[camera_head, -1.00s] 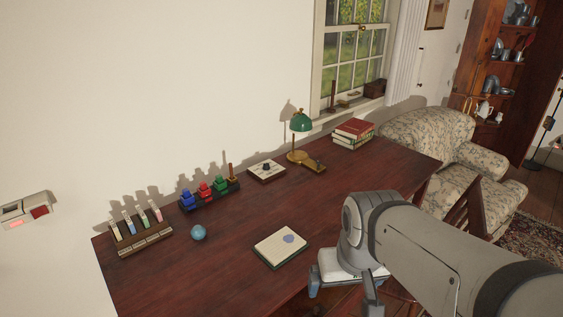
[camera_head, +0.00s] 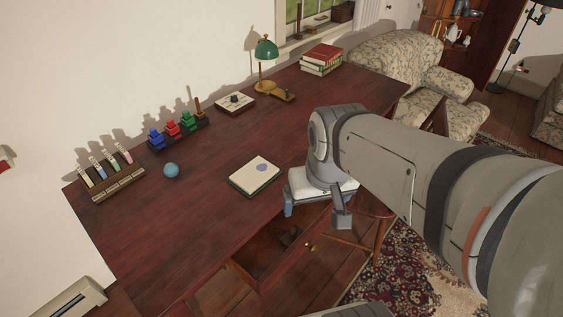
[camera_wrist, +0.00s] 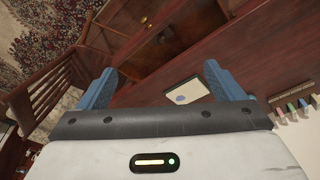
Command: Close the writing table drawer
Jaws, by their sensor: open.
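The writing table (camera_head: 215,215) is dark red wood and runs along the wall. Its drawer (camera_head: 300,272) stands open at the near side, below the tabletop edge. In the wrist view, the open drawer (camera_wrist: 188,28) lies beyond the fingers of my gripper (camera_wrist: 160,70). My arm hides part of the table's right side.
On the tabletop are a notebook (camera_head: 254,175), a blue ball (camera_head: 171,170), a vial rack (camera_head: 118,184), ink bottles (camera_head: 172,130), a green lamp (camera_head: 266,52) and books (camera_head: 322,58). A wooden chair (camera_wrist: 40,100) stands close by the gripper. A floral armchair (camera_head: 400,65) is behind.

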